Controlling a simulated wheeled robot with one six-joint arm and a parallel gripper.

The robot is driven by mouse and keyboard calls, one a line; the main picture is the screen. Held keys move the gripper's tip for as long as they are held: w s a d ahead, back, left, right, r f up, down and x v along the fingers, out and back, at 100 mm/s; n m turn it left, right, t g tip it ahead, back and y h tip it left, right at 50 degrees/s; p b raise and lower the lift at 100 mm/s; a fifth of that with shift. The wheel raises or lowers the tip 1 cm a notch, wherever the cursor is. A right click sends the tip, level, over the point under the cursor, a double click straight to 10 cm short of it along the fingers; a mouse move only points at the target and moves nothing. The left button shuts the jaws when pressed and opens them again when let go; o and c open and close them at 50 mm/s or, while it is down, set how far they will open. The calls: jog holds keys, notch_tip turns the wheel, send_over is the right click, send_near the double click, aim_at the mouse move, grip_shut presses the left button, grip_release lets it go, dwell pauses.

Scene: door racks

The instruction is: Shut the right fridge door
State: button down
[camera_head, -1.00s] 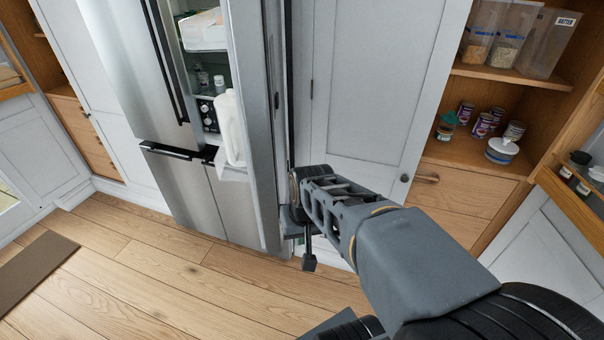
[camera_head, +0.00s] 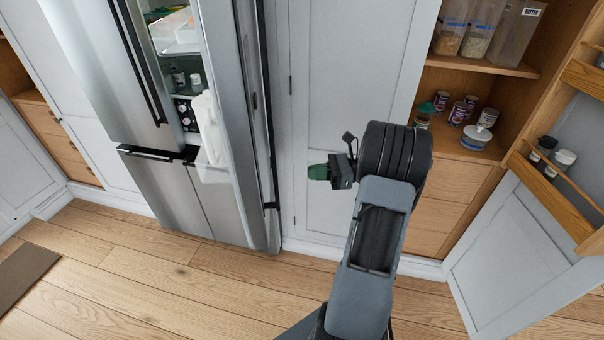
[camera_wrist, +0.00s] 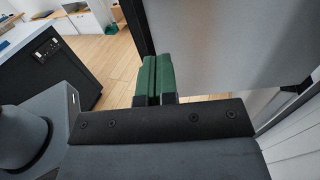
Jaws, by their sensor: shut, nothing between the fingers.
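The right fridge door (camera_head: 238,120) stands open, swung out toward me, with its edge and inner shelves showing. A white jug (camera_head: 207,130) sits in its door shelf. My gripper (camera_head: 316,172) has green fingers pressed together and empty. It is to the right of the open door, on its outer side, with a gap between them in the head view. In the wrist view my gripper (camera_wrist: 154,72) points at a grey metal panel (camera_wrist: 235,45), which looks like the door's outer face; whether they touch cannot be told.
The left fridge door (camera_head: 95,60) is shut. A tall white cabinet (camera_head: 335,90) stands behind my gripper. An open pantry with shelves (camera_head: 470,145) and its open door (camera_head: 530,240) are on the right. The wooden floor (camera_head: 160,270) in front is clear.

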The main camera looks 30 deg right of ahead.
jog(key=p, duration=0.2)
send_near(261, 176)
jog(key=x, duration=0.5)
jog(key=shift+w+a+r, duration=0.1)
jog(key=shift+w+a, duration=0.05)
jog(key=shift+a, duration=0.05)
jog(key=shift+p+x, duration=0.45)
jog(key=shift+x, duration=0.55)
jog(key=shift+w, duration=0.1)
